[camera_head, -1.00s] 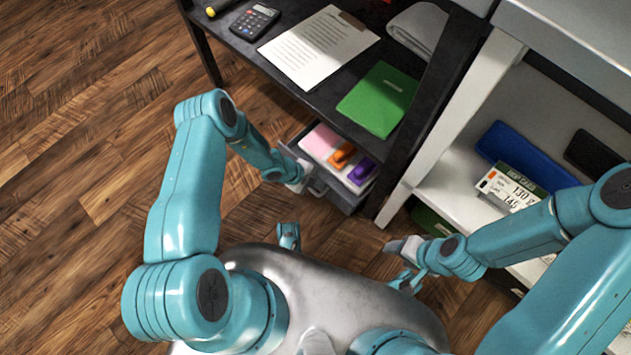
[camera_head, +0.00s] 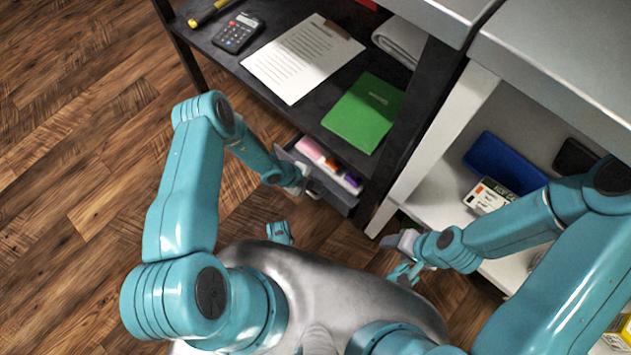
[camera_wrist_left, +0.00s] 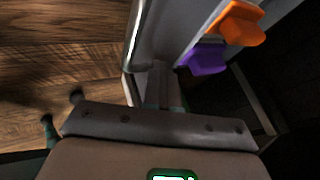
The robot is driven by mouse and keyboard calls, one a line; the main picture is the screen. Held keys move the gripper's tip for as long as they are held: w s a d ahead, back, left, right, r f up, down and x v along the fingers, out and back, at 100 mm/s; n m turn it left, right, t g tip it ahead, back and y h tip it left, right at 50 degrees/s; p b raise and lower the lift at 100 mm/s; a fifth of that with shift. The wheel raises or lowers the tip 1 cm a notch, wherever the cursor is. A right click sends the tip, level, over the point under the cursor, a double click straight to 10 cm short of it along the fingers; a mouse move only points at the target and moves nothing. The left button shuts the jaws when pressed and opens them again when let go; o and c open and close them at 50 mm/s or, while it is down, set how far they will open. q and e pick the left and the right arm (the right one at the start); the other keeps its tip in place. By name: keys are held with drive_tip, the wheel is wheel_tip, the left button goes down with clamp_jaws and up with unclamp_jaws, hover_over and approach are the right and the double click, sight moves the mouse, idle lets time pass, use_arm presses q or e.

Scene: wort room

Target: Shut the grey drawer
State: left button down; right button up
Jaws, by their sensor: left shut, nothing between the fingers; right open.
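The grey drawer (camera_head: 334,197) is partly open under the black desk, with pink, orange and purple things inside. Its bar handle (camera_wrist_left: 136,40) shows in the left wrist view, beside the drawer front (camera_wrist_left: 160,45). My left gripper (camera_head: 301,181) is shut and empty, at the drawer's front near the handle. In the left wrist view its fingertips (camera_wrist_left: 160,78) are close against the front panel; exact contact is hard to tell. The orange clip-like thing (camera_wrist_left: 237,22) and the purple one (camera_wrist_left: 204,59) lie in the drawer. My right gripper (camera_head: 404,250) is open and empty, away from the drawer.
A white shelf unit (camera_head: 435,150) stands right of the drawer. Wooden floor (camera_head: 80,150) is clear at left.

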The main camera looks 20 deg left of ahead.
use_arm(q)
drive_tip(key=shift+w+d+r, duration=0.15)
drive_tip(key=shift+w, duration=0.2)
drive_tip(key=s+a+b, duration=0.1)
drive_tip(key=s+a, duration=0.5)
drive_tip(key=a, duration=0.5)
drive_tip(key=shift+s+a+r+b, duration=0.2)
drive_tip(key=shift+s+r+b, duration=0.15)
drive_tip(key=shift+s+b, duration=0.05)
drive_tip(key=shift+s, duration=0.1)
